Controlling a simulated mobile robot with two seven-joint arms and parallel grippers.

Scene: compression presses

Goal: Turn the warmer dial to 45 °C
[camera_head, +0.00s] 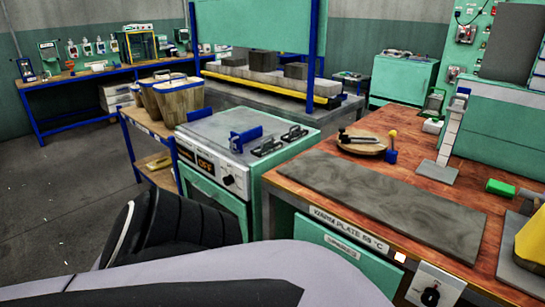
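A black dial (430,296) on a pale panel sits at the lower right, on the front of the wooden bench. The dark flat plate (385,200) lies on the bench top above the label. The dial's pointer and scale are too small to read. Parts of my own arm show at the bottom left and centre, but neither gripper's fingers are in view.
Left of the bench stands a green cabinet (215,200) with a display reading "OFF", a small knob (228,180) and blue handles on top. A round wooden board (362,143), a green cylinder (500,188) and a yellow object (533,240) are on the bench.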

